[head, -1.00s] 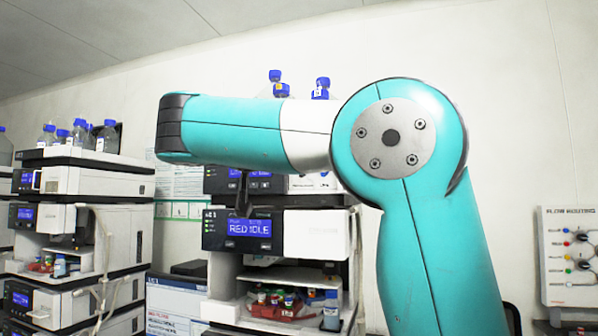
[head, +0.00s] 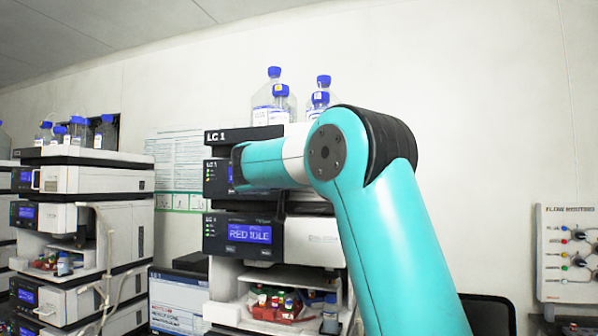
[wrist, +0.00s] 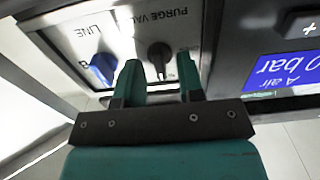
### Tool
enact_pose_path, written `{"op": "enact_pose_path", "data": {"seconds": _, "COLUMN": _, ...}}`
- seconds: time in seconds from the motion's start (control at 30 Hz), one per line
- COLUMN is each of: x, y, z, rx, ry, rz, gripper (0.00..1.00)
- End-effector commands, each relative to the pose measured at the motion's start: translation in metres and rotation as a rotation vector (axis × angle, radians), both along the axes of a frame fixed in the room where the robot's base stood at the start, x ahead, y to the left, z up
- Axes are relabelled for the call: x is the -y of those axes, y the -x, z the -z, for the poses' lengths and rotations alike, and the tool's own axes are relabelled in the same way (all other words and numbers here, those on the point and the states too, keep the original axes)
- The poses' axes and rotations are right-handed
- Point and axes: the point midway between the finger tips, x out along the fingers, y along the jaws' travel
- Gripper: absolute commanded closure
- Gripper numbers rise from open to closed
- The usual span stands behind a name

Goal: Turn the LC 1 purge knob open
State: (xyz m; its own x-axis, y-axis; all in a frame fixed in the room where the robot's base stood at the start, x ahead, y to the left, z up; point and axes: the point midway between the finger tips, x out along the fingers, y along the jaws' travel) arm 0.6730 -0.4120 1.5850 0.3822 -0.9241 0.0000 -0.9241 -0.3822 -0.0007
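The LC 1 stack (head: 217,136) stands in the middle of the head view, partly covered by my teal arm. In the wrist view, its white valve panel appears upside down with a dark purge valve knob (wrist: 159,55) under the "PURGE VAL" lettering. A blue knob (wrist: 102,68) sits left of it, by "LINE". My gripper (wrist: 158,66) is open, its two teal fingers pointing at the panel. The purge knob shows between the fingertips; I cannot tell whether they reach around it. The left finger is close to the blue knob. The head view hides the gripper and the purge knob.
A blue display (wrist: 284,72) reading "0 bar" is right of the valve panel. Bottles with blue caps (head: 271,100) stand on top of LC 1. Another instrument stack (head: 96,178) is at left, and a knob panel (head: 567,255) hangs at right.

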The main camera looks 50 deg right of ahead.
Motion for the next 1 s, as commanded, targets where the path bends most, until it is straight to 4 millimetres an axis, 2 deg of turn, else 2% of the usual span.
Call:
{"op": "enact_pose_path", "data": {"seconds": 0.27, "x": 0.0020, "y": -0.0011, "z": 0.0006, "rx": 0.000, "ry": 0.000, "rz": 0.000, "gripper": 0.65}}
{"op": "enact_pose_path", "data": {"seconds": 0.3, "x": 0.0020, "y": -0.0010, "z": 0.0006, "rx": 0.000, "ry": 0.000, "rz": 0.000, "gripper": 0.70}}
{"op": "enact_pose_path", "data": {"seconds": 0.43, "x": 0.0018, "y": -0.0009, "z": 0.0005, "rx": 0.000, "ry": 0.000, "rz": -0.001, "gripper": 0.99}}
{"op": "enact_pose_path", "data": {"seconds": 0.77, "x": 0.0014, "y": -0.0010, "z": 0.0003, "rx": -0.017, "ry": 0.007, "rz": -0.001, "gripper": 1.00}}
{"op": "enact_pose_path", "data": {"seconds": 1.0, "x": 0.0013, "y": -0.0014, "z": 0.0001, "rx": -0.111, "ry": 0.045, "rz": -0.001, "gripper": 1.00}}
